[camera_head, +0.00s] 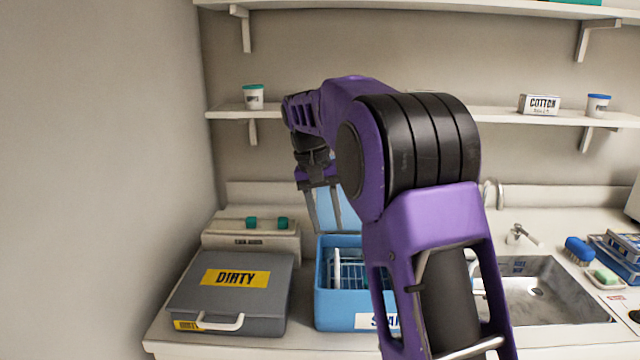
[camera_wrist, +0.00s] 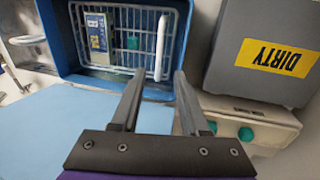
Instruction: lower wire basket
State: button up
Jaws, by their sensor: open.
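The wire basket (camera_head: 362,272) sits inside a blue tub (camera_head: 335,312) on the counter. In the wrist view the basket (camera_wrist: 119,70) shows as a pale wire grid in the tub (camera_wrist: 62,55). A blue and yellow packet (camera_wrist: 96,33), a small green item (camera_wrist: 133,41) and a white bar (camera_wrist: 161,48) show in or over it. My gripper (camera_head: 325,228) is open and empty, pointing down at the tub's back side, beside the raised blue lid (camera_head: 345,207). In the wrist view the fingertips (camera_wrist: 158,76) are near the tub's rim. My arm hides the tub's right part.
A grey case marked DIRTY (camera_head: 232,297) stands left of the tub, with a white box with green knobs (camera_head: 250,240) behind it. A sink (camera_head: 540,290) with a tap (camera_head: 520,235) lies right. A shelf (camera_head: 500,115) runs above the counter.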

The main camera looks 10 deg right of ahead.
notch_tip(320, 180, up, 8)
jog(key=a+p, duration=0.1)
jog(key=shift+w+a+f, duration=0.15)
jog(key=shift+a+f, duration=0.05)
jog(key=shift+a, duration=0.05)
